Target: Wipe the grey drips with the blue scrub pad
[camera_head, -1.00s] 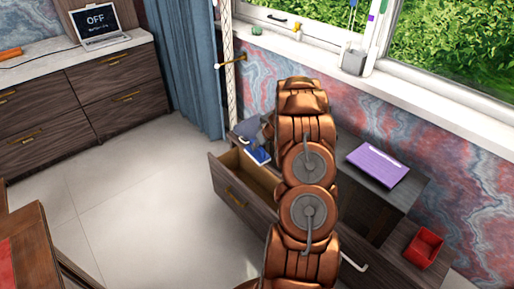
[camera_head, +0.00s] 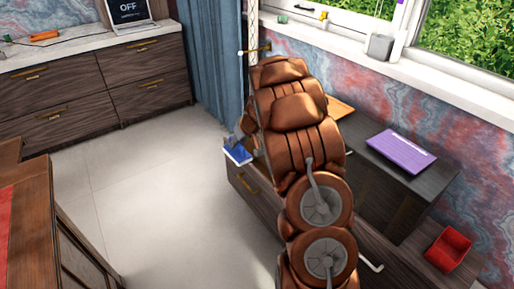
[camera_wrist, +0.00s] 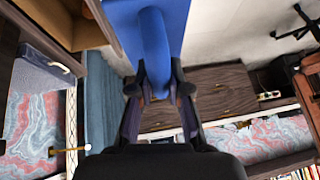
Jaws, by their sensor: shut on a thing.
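The blue scrub pad (camera_wrist: 178,22) fills the top middle of the wrist view, with a rounded blue grip along it. My gripper (camera_wrist: 160,92) is shut on that grip, one finger on each side. In the head view the pad (camera_head: 238,154) shows at the left of my arm, held in the air by my gripper (camera_head: 243,139), beside the drawer unit. My arm hides part of the gripper and the surface behind it. I cannot make out grey drips in either view.
A drawer (camera_head: 246,187) of the dark wooden desk is below the pad. A purple flat thing (camera_head: 400,149) lies on the desk, and a red container (camera_head: 447,248) stands farther right. A laptop (camera_head: 130,12) sits on the far cabinet. The pale floor (camera_head: 150,190) is clear.

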